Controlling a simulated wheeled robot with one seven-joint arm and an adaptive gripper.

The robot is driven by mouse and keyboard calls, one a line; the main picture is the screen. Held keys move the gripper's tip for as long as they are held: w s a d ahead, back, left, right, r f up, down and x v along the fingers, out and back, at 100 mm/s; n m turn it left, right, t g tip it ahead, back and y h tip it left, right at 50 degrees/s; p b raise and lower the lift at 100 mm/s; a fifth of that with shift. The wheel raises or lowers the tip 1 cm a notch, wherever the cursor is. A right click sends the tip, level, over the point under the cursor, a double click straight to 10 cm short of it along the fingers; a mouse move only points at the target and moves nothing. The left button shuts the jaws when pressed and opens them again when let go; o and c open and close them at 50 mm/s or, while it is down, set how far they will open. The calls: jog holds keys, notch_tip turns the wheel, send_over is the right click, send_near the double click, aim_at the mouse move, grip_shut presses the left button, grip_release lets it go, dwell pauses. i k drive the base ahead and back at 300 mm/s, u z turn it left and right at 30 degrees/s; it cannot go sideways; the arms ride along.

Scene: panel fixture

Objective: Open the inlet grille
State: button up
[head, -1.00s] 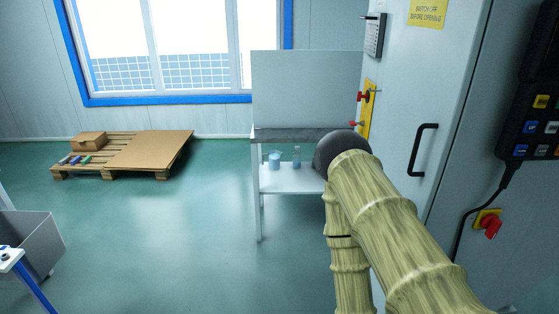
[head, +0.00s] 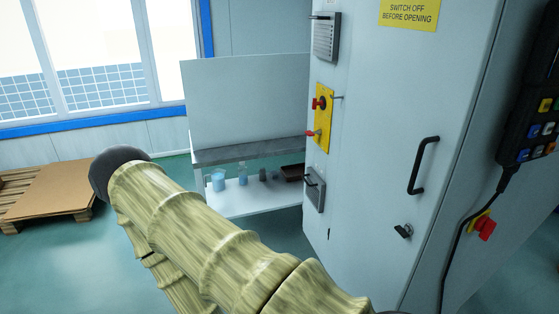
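Two small grey panels with dark handles are on the narrow side face of the tall cabinet. The upper one is a slatted grille (head: 327,37) near the top of the picture. The lower one is a grille-like panel (head: 314,192) below the yellow switch plate. Both look closed against the cabinet. I cannot tell from the frames which is the inlet grille. My arm, with a bamboo-like surface, crosses the lower left and middle. My gripper is not in view.
The cabinet door (head: 375,130) has a black handle (head: 423,165) and a small latch (head: 403,231). The yellow plate (head: 323,118) carries red switches that stick out. A bench (head: 250,148) stands behind, left of the cabinet. A pendant (head: 535,110) hangs at right.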

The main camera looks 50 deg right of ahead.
aim_at(316, 190)
jog(key=z, duration=0.5)
jog(key=i, duration=1.15)
jog(key=z, duration=0.85)
